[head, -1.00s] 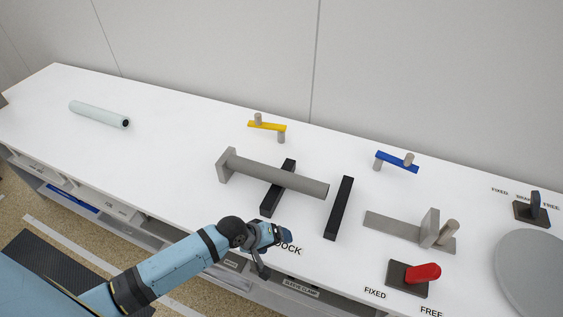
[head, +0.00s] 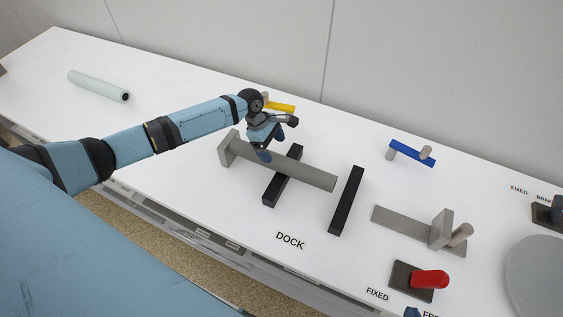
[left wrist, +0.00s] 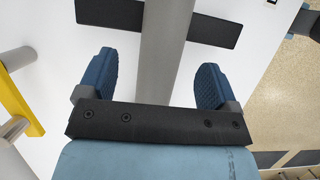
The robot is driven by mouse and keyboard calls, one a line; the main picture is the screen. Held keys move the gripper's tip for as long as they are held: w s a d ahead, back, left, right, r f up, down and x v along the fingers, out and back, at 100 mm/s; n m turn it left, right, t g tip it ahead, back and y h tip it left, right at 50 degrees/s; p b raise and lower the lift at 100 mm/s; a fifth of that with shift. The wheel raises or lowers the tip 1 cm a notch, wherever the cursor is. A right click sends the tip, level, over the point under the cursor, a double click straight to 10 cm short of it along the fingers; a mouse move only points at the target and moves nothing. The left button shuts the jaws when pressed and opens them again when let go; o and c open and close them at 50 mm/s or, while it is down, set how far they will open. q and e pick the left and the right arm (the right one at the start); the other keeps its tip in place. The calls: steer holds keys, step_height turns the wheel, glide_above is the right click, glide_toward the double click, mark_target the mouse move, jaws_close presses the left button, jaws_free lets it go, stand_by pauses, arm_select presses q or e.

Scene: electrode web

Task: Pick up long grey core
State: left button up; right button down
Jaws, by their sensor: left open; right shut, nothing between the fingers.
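The long grey core (head: 305,172) is a grey rod with a square flange at its left end. It lies across a black bar (head: 271,190), its right end close to a second black bar (head: 347,200). My left gripper (head: 277,140) is open above the core, near the flange end. In the left wrist view the core (left wrist: 166,50) runs between the two spread blue fingers (left wrist: 155,82), with a gap on each side. Only a blue tip of my right gripper (head: 412,312) shows at the bottom edge of the head view.
A yellow handle (head: 282,108) stands just behind my left gripper, partly hidden. A blue handle (head: 411,152), a grey bracket (head: 400,220) and a red lever (head: 430,279) stand to the right. A pale tube (head: 98,85) lies at the far left, with clear table around it.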

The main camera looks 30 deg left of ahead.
mark_target(279, 158)
arm_select(q)
steer(key=shift+x, duration=0.95)
steer(key=shift+d+p+x, duration=0.15)
steer(key=shift+p+x, duration=0.1)
steer(key=shift+x, duration=1.1)
steer(key=shift+d+p+x, duration=0.15)
steer(key=shift+p+x, duration=0.1)
steer(key=shift+x, duration=1.05)
steer(key=shift+s+r, duration=0.1)
steer(key=shift+s, duration=0.1)
steer(key=c, duration=1.1)
